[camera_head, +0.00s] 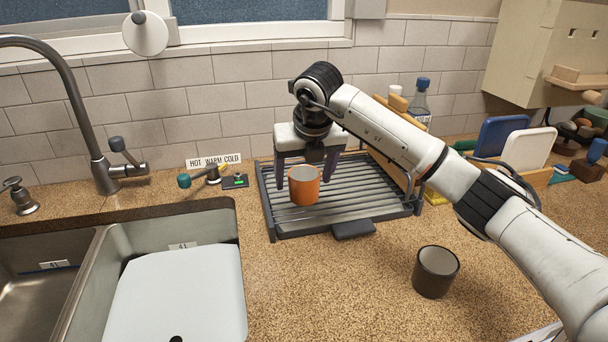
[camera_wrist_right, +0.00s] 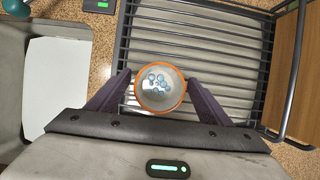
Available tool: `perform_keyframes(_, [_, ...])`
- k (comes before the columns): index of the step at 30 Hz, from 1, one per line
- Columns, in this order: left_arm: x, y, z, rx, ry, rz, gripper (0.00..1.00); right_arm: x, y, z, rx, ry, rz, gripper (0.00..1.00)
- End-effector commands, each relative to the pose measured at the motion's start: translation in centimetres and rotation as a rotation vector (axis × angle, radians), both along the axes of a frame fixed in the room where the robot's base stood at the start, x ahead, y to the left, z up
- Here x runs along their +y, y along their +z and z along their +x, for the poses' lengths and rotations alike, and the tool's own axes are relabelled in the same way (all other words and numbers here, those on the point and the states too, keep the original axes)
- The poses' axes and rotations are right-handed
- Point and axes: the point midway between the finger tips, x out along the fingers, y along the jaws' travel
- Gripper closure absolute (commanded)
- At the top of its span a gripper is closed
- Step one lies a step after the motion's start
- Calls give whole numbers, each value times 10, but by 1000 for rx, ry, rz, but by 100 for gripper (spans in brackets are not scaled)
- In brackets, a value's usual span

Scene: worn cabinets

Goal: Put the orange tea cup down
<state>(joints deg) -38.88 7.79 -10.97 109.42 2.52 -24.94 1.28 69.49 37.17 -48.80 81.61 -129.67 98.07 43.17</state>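The orange tea cup (camera_head: 304,190) is upright over the slats of the dark dish rack (camera_head: 350,200) and appears to stand on them. In the right wrist view the cup (camera_wrist_right: 161,110) shows from above, with an orange rim, a pale inside and a bluish pattern at the bottom. My right gripper (camera_head: 307,171) is around the cup from behind, one dark finger on each side. In the right wrist view the gripper (camera_wrist_right: 161,82) is open, with narrow gaps between fingers and cup. My left gripper is not in view.
A double sink (camera_head: 225,270) with a white board (camera_head: 185,295) lies left of the rack. A dark cup (camera_head: 436,271) stands on the counter at front right. A bottle (camera_head: 420,100), boards (camera_head: 500,137) and a wooden cabinet (camera_head: 530,50) are behind.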

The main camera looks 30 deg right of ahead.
Motion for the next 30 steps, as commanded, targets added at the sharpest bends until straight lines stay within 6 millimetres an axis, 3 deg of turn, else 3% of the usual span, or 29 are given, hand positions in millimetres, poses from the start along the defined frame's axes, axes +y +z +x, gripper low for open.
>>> perform_keyframes(11, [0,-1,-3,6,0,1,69,1,8,-2,-3,1,1,28])
perform_keyframes(24, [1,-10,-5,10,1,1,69,10,87,-35,-4,2,0,28])
perform_keyframes(30, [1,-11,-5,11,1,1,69,12,108,-44,-2,0,0,28])
